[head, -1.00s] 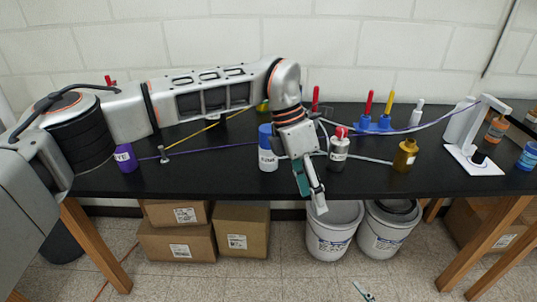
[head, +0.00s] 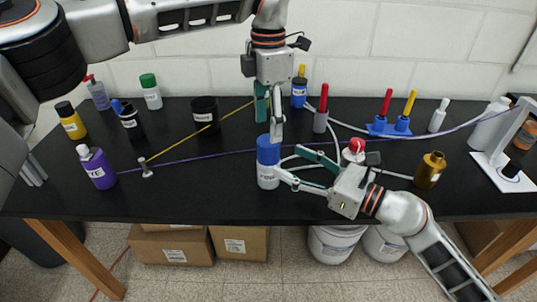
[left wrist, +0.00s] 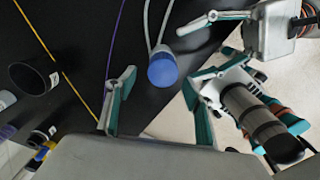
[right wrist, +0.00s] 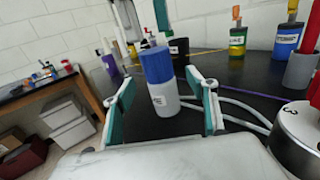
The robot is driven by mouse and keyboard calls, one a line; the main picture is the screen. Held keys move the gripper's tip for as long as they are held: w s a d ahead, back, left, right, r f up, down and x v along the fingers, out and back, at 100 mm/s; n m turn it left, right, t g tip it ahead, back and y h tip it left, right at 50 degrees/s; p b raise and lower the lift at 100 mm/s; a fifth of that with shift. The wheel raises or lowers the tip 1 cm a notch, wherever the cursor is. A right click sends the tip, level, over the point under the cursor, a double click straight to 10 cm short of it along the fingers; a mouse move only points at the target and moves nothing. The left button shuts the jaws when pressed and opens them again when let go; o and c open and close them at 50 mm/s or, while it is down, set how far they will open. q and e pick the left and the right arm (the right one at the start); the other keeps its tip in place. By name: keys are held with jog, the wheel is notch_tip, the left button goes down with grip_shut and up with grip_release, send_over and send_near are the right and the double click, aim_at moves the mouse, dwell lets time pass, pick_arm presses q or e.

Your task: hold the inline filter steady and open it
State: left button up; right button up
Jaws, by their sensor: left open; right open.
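The inline filter, a white bottle-like body (head: 268,180) with a blue cap (head: 267,150), stands upright on the black bench. Pale tubing runs beside it. My left gripper (head: 269,131) points down from above, open, its fingertips just above or beside the cap; the exact gap is unclear. The left wrist view looks down on the round blue cap (left wrist: 162,70) between the spread fingers. My right gripper (head: 291,163) is open, coming in from the right at body height. In the right wrist view the white body (right wrist: 165,100) stands ahead, between or just beyond the fingertips; contact is unclear.
A grey holder with a red handle (head: 321,122) stands behind. A purple cord (head: 210,157) and a yellow cord (head: 185,146) cross the bench on the left. An amber bottle (head: 429,170) is at right.

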aim_at(278, 156)
jog(key=shift+w+a+r, duration=0.2)
jog(key=shift+a+r, duration=0.05)
jog(key=shift+a, duration=0.2)
jog(key=x, duration=0.6)
jog(key=shift+w+a, duration=0.1)
jog(key=shift+a, duration=0.15)
grip_shut()
